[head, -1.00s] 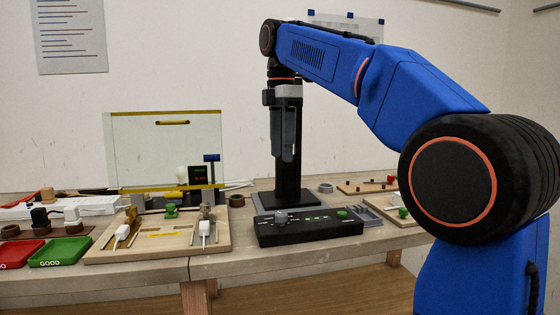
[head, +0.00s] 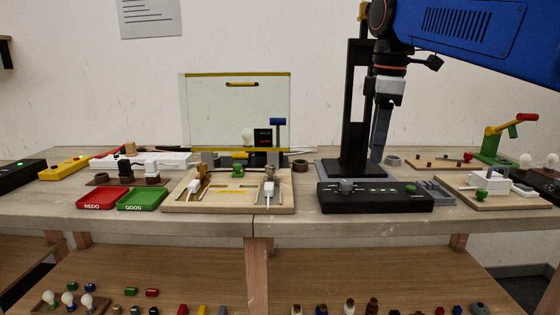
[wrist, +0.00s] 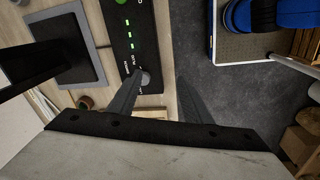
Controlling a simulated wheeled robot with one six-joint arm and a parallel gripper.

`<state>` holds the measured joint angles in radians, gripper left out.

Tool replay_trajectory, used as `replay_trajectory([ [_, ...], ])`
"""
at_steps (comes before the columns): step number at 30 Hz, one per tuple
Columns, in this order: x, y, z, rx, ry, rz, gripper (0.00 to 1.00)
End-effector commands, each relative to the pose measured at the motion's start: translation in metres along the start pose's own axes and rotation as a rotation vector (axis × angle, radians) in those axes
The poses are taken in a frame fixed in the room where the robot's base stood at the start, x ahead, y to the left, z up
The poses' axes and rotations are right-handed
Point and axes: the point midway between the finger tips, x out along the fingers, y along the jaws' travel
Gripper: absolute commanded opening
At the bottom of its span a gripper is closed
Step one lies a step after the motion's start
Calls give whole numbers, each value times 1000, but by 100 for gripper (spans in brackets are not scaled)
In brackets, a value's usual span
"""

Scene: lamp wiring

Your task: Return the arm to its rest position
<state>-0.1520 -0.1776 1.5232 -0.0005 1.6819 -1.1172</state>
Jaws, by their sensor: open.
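My blue arm (head: 470,35) reaches in from the upper right in the head view. My gripper (head: 380,145) hangs pointing down, close to the black post (head: 352,110) on its grey base and above the back of the bench. In the wrist view my gripper (wrist: 158,98) shows two dark fingers spread apart with nothing between them. Below one finger lies the black control box (wrist: 128,40) with green lights and a grey knob. The same control box (head: 375,203) stands at the bench front in the head view.
A wooden fixture board (head: 230,203) with white plugs sits left of the control box. Red (head: 103,198) and green (head: 143,199) trays lie farther left. A clear panel (head: 235,112) stands behind. A green-and-red lever press (head: 500,140) stands at right. Several bulbs lie on the lower shelf.

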Motion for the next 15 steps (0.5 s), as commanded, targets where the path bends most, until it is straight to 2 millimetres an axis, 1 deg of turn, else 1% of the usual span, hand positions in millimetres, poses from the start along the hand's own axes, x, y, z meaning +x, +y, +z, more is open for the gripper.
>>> replay_trajectory([
  [1,10,-12,10,61,5,13,45],
  [8,67,-60,48,371,45,76,45],
  [14,125,-105,79,639,92,125,45],
  [15,138,-114,85,693,103,134,45],
])
